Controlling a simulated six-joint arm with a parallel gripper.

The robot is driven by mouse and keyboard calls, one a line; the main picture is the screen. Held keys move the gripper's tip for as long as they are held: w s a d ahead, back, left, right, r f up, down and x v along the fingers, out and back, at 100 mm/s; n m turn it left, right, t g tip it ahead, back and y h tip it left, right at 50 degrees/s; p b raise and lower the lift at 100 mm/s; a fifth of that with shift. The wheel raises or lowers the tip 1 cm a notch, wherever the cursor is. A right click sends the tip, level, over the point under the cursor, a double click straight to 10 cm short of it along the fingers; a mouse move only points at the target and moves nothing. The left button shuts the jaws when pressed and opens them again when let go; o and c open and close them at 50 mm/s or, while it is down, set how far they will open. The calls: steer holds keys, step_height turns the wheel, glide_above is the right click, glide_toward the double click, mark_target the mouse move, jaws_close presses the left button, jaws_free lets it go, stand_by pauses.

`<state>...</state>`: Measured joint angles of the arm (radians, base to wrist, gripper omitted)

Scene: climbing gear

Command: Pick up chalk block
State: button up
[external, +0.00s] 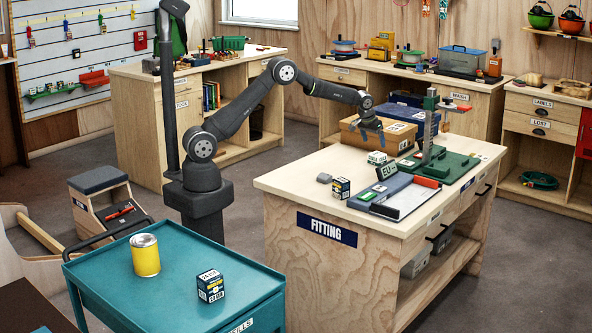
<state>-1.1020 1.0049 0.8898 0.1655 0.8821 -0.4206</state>
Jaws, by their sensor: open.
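Several small blocks could be the chalk block; their print is too small to read for certain. A dark blue box with yellow and white print (341,188) stands near the bench's front left. A similar dark blue box (210,287) stands on the teal cart. My gripper (371,135) is open, pointing down over the bench in front of the cardboard box, apart from the blocks. Its fingertips are small and hard to make out.
A cardboard box (392,136) stands behind my gripper. A yellow can (145,256) stands on the teal cart (190,247). The bench's front left is mostly clear.

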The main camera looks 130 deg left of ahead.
mark_target(377, 154)
steer(key=x, duration=0.9)
steer(key=shift+d, duration=0.1)
steer(key=c, duration=1.1)
steer(key=shift+r, duration=0.1)
